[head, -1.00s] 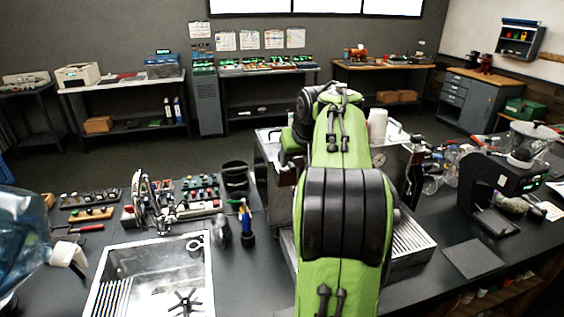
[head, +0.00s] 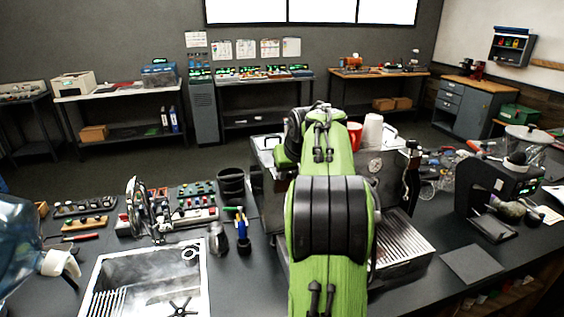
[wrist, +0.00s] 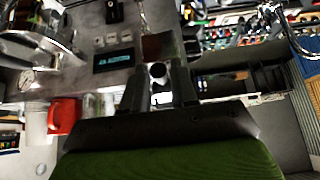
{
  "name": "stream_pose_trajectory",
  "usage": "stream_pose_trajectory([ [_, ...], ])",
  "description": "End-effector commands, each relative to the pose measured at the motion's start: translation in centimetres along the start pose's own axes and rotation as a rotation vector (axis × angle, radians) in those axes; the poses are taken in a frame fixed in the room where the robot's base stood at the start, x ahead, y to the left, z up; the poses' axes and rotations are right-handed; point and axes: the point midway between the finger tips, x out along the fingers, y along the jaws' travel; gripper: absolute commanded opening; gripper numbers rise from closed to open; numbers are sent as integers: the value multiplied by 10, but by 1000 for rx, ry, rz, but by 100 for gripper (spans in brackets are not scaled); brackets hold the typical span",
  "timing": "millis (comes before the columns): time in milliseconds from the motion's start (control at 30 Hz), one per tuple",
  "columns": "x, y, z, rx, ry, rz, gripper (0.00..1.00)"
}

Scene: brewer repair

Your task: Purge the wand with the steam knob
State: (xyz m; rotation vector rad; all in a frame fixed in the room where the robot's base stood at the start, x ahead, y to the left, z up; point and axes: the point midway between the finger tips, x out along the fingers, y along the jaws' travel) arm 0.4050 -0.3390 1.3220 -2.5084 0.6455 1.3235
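The espresso machine (head: 385,165) stands behind my green arm, with a gauge on its front. In the wrist view, its metal panel carries a lit display (wrist: 112,60) and a gauge (wrist: 26,80). A small round dark knob (wrist: 158,72) shows between the ends of my gripper's fingers (wrist: 159,82). The fingers stand apart with gaps beside the knob; I cannot tell whether they touch it. My arm hides the gripper and the knob in the head view. I cannot make out the steam wand for certain.
A red cup (head: 354,132) and white cups (head: 372,130) stand on the machine. A sink (head: 150,275), a metal jug (head: 217,238) and a black bin (head: 231,184) are to the left.

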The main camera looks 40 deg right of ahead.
Motion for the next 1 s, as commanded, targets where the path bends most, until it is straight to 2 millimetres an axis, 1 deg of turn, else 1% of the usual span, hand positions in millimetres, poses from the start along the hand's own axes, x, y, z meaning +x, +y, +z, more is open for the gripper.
stream_pose_trajectory([
  [100, -1, 2, -1, -10, -1, -7, 28],
  [233, -3, 8, -2, -65, -3, -46, 28],
  [433, -1, 10, -2, -112, -1, -77, 28],
  [633, -3, 18, -4, -183, -3, -126, 28],
  [833, 0, 20, -4, -222, 0, -152, 28],
  [1000, -1, 26, -6, -277, -2, -191, 28],
])
